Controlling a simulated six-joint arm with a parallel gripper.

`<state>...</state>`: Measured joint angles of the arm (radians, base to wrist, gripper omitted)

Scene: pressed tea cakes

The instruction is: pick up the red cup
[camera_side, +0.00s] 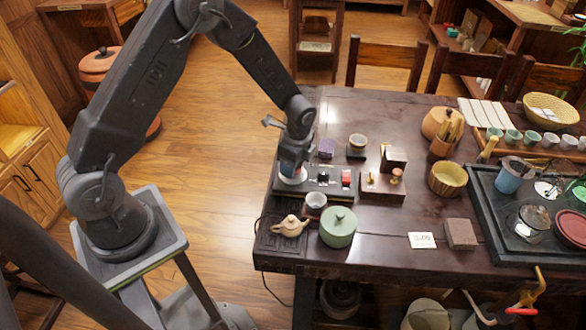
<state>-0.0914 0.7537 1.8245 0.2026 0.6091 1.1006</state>
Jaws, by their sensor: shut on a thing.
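My gripper (291,163) points down at the left end of the table, over a white round disc (292,179) on a black tray. It is shut on a small blue-grey, partly reddish thing (290,170), mostly hidden by the jaws. I cannot tell for sure that this is the red cup. A small red block-like thing (347,176) stands at the right end of the black tray (322,193). A red bowl (572,228) lies on the large dark tray at the far right.
A white cup (315,202), a beige teapot (290,226) and a green lidded pot (338,228) stand close in front of the gripper. A purple box (326,148) and a cup on a dark stand (357,143) are behind right. The table's left edge is near.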

